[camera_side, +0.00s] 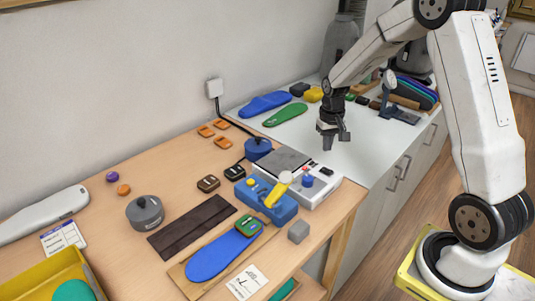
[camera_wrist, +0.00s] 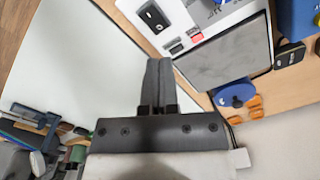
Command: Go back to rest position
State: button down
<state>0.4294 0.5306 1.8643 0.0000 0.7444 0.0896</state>
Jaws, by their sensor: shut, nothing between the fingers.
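My gripper (camera_side: 328,143) hangs above the white cabinet top (camera_side: 360,148), near the edge where it meets the wooden table. Its fingers are together and hold nothing. In the wrist view my gripper (camera_wrist: 158,62) shows as two dark fingers side by side over the white surface. The grey-plated press device (camera_side: 283,160) stands to the left of and below the gripper in the side view, apart from it. Part of that device (camera_wrist: 228,48) also shows at the upper right of the wrist view.
A blue insole (camera_side: 265,104) and a green insole (camera_side: 285,115) lie at the back of the white top. On the wooden table are a blue insole (camera_side: 222,257), a blue box (camera_side: 264,200), a grey pot (camera_side: 145,213) and a yellow tray (camera_side: 40,283). The white top's front is clear.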

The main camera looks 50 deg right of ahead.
jog(key=s+a+r+n+t, duration=0.1)
jog(key=s+a+n, duration=0.2)
jog(key=s+a, duration=0.3)
jog(key=s+a+r+n+t, duration=0.1)
jog(key=s+a+n, duration=0.2)
jog(key=a, duration=0.9)
jog(key=shift+s+a+r+t, duration=0.2)
jog(key=shift+s+t, duration=0.1)
jog(key=shift+s, duration=1.15)
